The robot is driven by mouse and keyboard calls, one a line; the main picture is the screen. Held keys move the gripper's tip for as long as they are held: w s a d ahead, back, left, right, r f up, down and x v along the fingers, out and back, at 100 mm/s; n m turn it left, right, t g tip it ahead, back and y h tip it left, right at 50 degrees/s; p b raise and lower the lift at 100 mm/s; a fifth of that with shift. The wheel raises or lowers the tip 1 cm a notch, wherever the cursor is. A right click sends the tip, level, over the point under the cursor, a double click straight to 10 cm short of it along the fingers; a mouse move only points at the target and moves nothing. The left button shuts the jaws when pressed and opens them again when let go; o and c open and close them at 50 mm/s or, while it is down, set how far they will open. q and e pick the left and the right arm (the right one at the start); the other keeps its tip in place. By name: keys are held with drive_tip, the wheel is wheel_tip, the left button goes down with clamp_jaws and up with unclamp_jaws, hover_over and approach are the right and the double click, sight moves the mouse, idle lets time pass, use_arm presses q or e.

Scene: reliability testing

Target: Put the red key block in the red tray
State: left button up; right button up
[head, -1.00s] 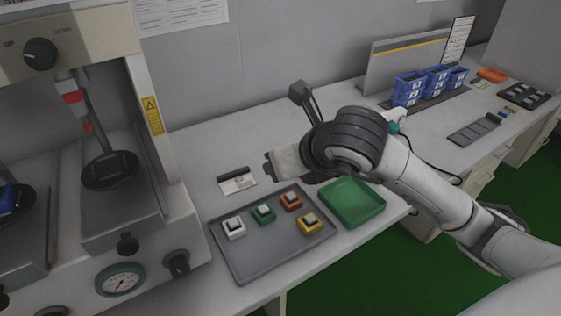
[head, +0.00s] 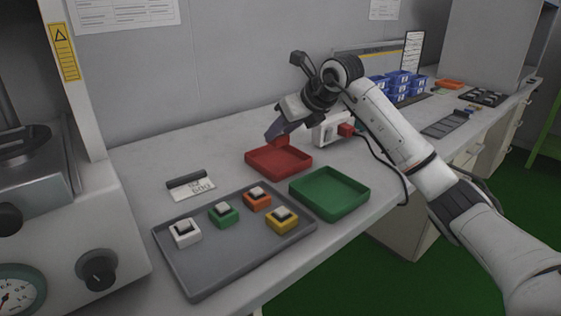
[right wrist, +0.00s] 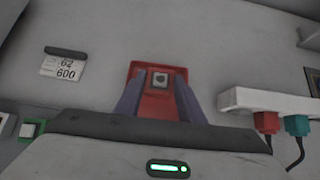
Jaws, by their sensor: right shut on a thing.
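The red tray (head: 262,162) lies on the bench behind the green tray. My right gripper (head: 271,136) points down over the back part of the red tray. It is shut on the red key block (head: 283,141), which is partly hidden by the fingers. In the right wrist view, the red key block (right wrist: 158,79) with its dark and pale top sits between the fingertips, with the red tray (right wrist: 136,70) behind it. I cannot tell whether the block touches the tray floor. My left gripper is not in view.
A grey tray (head: 207,267) holds white, green, orange and yellow key blocks. The green tray (head: 330,205) is empty. A white power strip (head: 328,131) with plugs and a cable stands right of the red tray. Blue bins (head: 402,84) stand farther back.

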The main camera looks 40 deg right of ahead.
sight(281, 145)
wheel_tip(281, 145, down, 2)
wheel_tip(281, 145, down, 3)
drive_tip(key=shift+f+b, duration=0.1)
drive_tip(key=shift+b, duration=0.5)
drive_tip(key=shift+f, duration=0.25)
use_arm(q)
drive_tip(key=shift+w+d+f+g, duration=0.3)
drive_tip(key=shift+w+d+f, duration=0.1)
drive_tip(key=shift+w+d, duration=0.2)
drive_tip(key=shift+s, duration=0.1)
use_arm(e)
drive_tip(key=shift+f, duration=0.15)
drive_tip(key=o, duration=1.1)
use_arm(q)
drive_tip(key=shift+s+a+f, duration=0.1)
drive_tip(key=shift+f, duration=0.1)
